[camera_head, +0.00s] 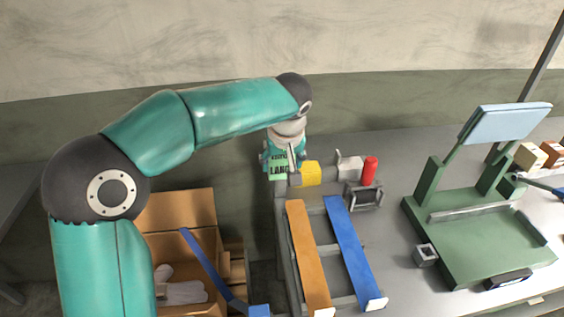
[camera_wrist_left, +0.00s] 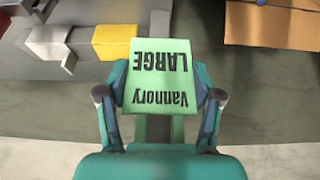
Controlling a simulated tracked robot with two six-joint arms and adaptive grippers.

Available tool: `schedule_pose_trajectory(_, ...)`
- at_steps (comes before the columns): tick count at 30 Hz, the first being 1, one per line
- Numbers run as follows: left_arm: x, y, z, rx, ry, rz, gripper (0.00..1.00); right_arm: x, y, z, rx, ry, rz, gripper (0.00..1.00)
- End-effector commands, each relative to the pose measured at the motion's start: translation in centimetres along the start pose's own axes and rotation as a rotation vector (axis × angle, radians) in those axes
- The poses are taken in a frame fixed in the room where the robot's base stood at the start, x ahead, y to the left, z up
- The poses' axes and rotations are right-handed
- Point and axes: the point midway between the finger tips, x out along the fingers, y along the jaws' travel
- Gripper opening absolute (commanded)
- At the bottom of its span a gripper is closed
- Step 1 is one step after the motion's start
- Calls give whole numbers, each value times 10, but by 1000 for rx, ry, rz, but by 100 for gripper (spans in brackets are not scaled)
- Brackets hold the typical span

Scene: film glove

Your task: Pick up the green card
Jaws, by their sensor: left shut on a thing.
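The green card (camera_wrist_left: 160,75) is held between the fingers of my left gripper (camera_wrist_left: 160,100), which is shut on it. In the left wrist view the card shows dark print reading "Vannory LARGE", upside down. My right gripper is not in view.
A yellow block (camera_head: 311,173), a red cylinder (camera_head: 369,170) and orange and blue strips (camera_head: 309,260) are on the grey table beside the card. A green stand (camera_head: 480,235) is at the right. An open cardboard box (camera_head: 180,208) with pale gloves (camera_head: 182,292) is below left.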

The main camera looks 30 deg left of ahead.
Motion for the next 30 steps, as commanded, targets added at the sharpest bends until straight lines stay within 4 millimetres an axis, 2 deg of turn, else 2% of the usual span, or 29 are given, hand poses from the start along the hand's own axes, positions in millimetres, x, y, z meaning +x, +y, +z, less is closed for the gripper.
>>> schedule_pose_trajectory(8,-3,0,-2,-1,1,1,49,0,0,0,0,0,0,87)
schedule_pose_trajectory(13,-15,1,-7,-2,2,3,49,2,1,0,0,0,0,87)
schedule_pose_trajectory(20,-27,1,32,4,2,4,49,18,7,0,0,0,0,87)
schedule_pose_trajectory(30,-61,1,114,7,3,5,49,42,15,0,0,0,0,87)
